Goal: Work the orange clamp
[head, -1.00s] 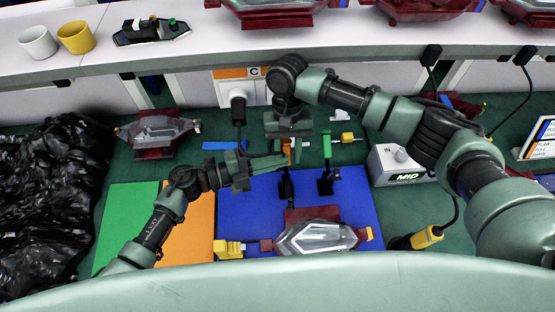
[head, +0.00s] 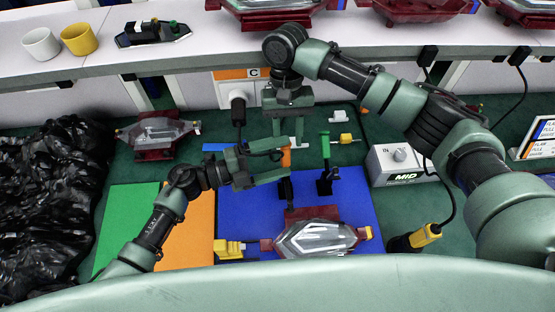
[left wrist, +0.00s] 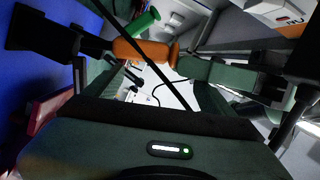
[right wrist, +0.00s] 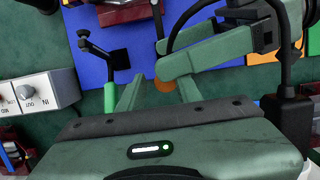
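The orange clamp's handle (head: 286,158) shows between my two grippers at the blue mat's back edge, with black clamp parts below it. In the left wrist view the orange handle (left wrist: 145,51) lies across the gap at the fingertips. My left gripper (head: 279,160) is open, its fingers spread around the handle's place; contact cannot be told. My right gripper (head: 289,140) is open and points down just behind the handle. In the right wrist view only a small orange end (right wrist: 163,86) shows between its fingers. A green-handled clamp (head: 325,150) stands just to the right, handle upright.
A clear tail lamp (head: 315,238) sits in a dark red holder on the blue mat (head: 240,205), with a yellow connector (head: 230,249) at its left. A grey MID box (head: 400,165) stands right. A black plug and cable (head: 238,110) are close behind the left gripper.

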